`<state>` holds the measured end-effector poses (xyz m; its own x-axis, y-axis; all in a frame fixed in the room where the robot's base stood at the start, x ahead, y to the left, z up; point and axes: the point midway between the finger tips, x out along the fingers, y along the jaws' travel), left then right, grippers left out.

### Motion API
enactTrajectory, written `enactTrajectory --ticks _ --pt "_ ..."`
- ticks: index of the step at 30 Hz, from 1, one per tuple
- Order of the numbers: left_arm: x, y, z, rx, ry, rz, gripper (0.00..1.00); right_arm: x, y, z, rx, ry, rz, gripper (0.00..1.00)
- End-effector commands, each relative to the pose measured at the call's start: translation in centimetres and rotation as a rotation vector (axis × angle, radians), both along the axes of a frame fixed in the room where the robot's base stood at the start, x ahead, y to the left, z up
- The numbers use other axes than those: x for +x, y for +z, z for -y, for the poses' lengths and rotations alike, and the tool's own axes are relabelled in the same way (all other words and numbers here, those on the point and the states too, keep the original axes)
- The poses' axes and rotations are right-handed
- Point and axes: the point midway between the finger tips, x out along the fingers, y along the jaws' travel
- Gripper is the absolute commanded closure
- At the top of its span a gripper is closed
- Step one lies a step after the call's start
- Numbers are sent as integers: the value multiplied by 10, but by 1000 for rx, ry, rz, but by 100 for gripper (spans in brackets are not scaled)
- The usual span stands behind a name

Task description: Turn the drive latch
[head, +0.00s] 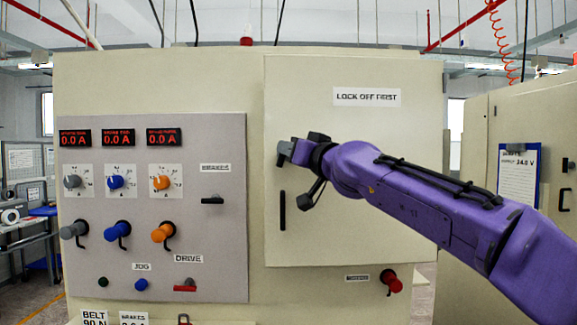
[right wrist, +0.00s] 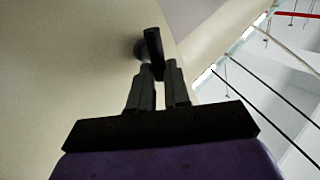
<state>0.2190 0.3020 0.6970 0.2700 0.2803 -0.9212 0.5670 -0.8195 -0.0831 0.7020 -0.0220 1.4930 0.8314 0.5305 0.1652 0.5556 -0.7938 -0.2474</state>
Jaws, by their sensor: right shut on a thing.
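My right gripper (head: 287,150) is at the upper left part of the cream cabinet door (head: 380,190). In the right wrist view its two fingers (right wrist: 158,72) are closed on a dark latch handle (right wrist: 153,45) that stands out from the panel. In the head view the fingers mostly hide this latch, and its turn angle is hard to tell. Under the DRIVE label (head: 188,259) on the grey control panel (head: 225,235) is a small switch with a red and dark lever (head: 185,286). My left gripper is out of view.
A long black door handle (head: 282,210) is just below my right gripper. A red knob (head: 391,283) is at the door's lower right. The panel at left has several knobs and red displays (head: 118,138). Another cabinet (head: 480,190) stands at right.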

Motion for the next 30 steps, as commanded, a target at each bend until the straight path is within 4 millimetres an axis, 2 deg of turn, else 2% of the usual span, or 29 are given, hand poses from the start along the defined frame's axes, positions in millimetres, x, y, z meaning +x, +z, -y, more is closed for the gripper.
enactTrajectory --ticks 1,3,15,22,30 --pt "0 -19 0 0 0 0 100 1 -11 1 47 0 1 100" --pt "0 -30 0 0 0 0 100 0 -12 2 114 0 1 100" --pt "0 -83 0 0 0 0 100 1 -18 4 494 0 -1 100" --pt "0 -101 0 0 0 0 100 0 -20 3 708 -1 2 100" --pt "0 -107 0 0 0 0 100 0 -22 2 954 0 0 100"
